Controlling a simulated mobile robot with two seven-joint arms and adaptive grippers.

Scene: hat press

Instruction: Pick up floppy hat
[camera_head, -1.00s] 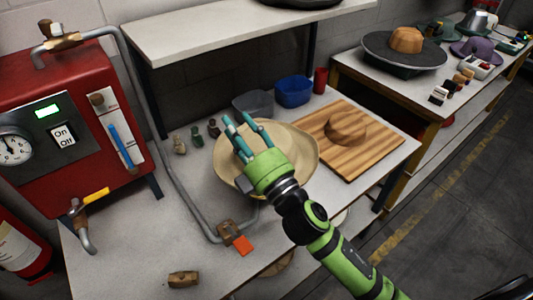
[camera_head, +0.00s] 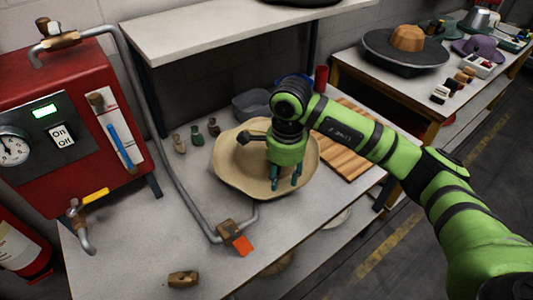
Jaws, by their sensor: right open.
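The floppy hat (camera_head: 235,159) is a wide, cream-tan hat with a wavy brim, lying on the grey worktable in the head view. My right gripper (camera_head: 285,186) points downward over the right front part of its brim. Its teal fingers are apart, with nothing seen between them. I cannot tell whether the fingertips touch the brim. My left gripper is not in view.
The red press box (camera_head: 75,120) and its grey pipe (camera_head: 180,190) stand left of the hat. A wooden board (camera_head: 345,163) is at right.

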